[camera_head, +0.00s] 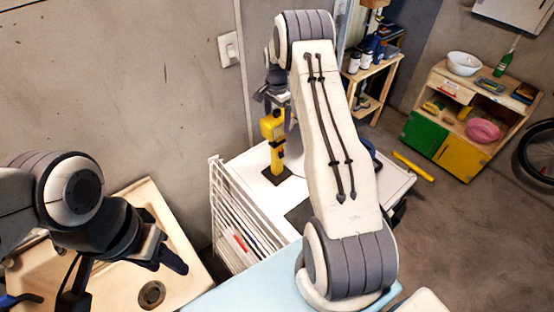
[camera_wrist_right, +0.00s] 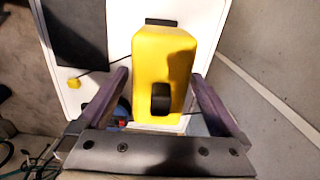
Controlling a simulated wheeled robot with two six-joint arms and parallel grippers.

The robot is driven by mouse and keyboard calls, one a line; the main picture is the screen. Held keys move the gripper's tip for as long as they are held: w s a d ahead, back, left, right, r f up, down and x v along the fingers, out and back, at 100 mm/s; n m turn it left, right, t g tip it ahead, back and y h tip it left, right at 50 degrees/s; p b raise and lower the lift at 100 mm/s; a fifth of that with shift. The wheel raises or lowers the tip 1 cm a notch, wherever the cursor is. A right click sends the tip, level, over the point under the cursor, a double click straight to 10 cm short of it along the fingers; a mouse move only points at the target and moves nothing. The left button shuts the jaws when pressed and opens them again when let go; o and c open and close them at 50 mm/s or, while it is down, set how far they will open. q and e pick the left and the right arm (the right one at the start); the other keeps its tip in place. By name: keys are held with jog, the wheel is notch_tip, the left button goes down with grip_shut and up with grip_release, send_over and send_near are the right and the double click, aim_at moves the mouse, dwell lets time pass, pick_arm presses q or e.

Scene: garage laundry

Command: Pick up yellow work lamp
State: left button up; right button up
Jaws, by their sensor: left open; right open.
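The yellow work lamp (camera_head: 273,130) stands upright on a dark square on the white cart top (camera_head: 390,190), near the wall. In the right wrist view the yellow lamp (camera_wrist_right: 163,65), with a black part on its face, lies between the fingers of my right gripper (camera_wrist_right: 160,105). That gripper is open, with one finger on each side of the lamp and visible gaps. In the head view my right gripper (camera_head: 272,95) is partly hidden behind my arm, at the lamp's top. My left gripper (camera_head: 165,255) is open and empty over the beige sink.
The beige sink (camera_head: 195,285) with a drain is at the lower left. A white wire rack (camera_head: 235,215) is below the cart's left side. A wooden cabinet (camera_head: 470,115) and a shelf (camera_head: 372,75) stand at the back. A yellow bar (camera_head: 413,166) lies on the right.

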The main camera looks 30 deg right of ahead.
grip_shut()
jog(key=shift+r, duration=0.1)
jog(key=shift+r, duration=0.1)
